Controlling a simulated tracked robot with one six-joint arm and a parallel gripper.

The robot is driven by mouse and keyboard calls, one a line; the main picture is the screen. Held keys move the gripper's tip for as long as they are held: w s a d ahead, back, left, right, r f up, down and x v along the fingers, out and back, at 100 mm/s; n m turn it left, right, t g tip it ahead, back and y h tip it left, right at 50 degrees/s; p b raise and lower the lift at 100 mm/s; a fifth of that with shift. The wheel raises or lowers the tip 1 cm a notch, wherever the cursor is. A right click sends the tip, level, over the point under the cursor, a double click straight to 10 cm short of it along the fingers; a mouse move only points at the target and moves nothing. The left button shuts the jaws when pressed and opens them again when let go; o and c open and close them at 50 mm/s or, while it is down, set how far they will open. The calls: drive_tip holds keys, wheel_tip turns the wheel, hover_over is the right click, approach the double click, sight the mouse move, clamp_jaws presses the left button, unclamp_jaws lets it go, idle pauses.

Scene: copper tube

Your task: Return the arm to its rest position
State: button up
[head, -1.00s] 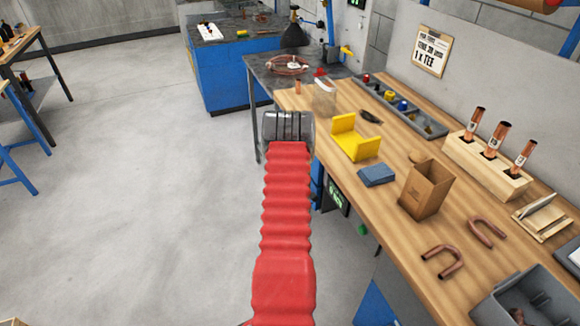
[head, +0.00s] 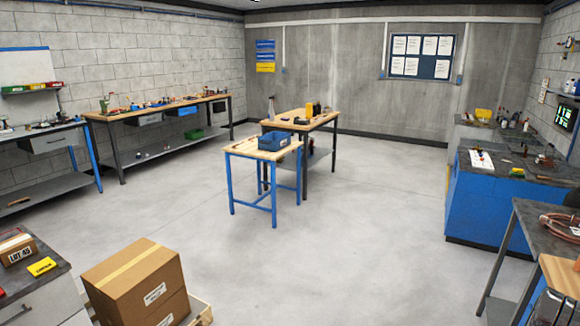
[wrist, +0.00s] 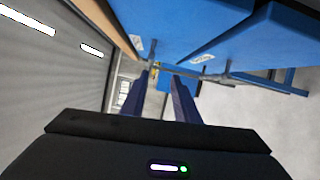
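In the wrist view, my gripper (wrist: 159,90) shows two dark blue fingers reaching forward, with a clear gap between them and nothing held. Blue panels (wrist: 190,25) and a pale floor lie beyond the fingertips, seen at a steep tilt. In the head view, only a small dark piece, likely of my arm, shows at the bottom right corner; the fingers are out of that view.
A blue cabinet (head: 492,207) and a grey bench with a copper coil (head: 556,227) stand at the right. Cardboard boxes (head: 135,280) stand at the lower left. A blue-legged table (head: 262,152) stands mid-room. The floor (head: 370,230) between is clear.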

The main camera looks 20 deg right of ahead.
drive_tip(key=s+a+f+m+g+y, duration=0.1)
drive_tip(key=a+f+m+y, duration=0.15)
drive_tip(key=f, duration=0.35)
drive_tip(key=s+a+f+m+g+y, duration=0.1)
drive_tip(key=a+f+m+y, duration=0.15)
drive_tip(key=f, duration=0.35)
drive_tip(key=w+a+r+m+g+y, duration=0.1)
drive_tip(key=w+a+m+g+y, duration=0.15)
drive_tip(key=a+y, duration=0.35)
drive_tip(key=w+a+r+m+g+y, duration=0.1)
drive_tip(key=w+a+r+m+y, duration=0.15)
drive_tip(key=a+r, duration=0.85)
drive_tip(key=w+a+r+m+y, duration=0.1)
drive_tip(key=w+a+r+y, duration=0.15)
drive_tip(key=a+r, duration=0.8)
drive_tip(key=s+a+r+n+t, duration=0.1)
drive_tip(key=a+r, duration=0.5)
drive_tip(key=a, duration=0.5)
drive_tip(key=s+a+r+n+t, duration=0.1)
drive_tip(key=s+a+r+n, duration=0.1)
drive_tip(key=a+r, duration=0.5)
drive_tip(key=s+a+r+n+t+y, duration=0.1)
drive_tip(key=a+r, duration=0.5)
drive_tip(key=a, duration=0.8)
drive_tip(key=shift+s+a+r+n+t, duration=0.2)
drive_tip(key=shift+a+r+n+t, duration=0.2)
drive_tip(key=shift+n, duration=0.3)
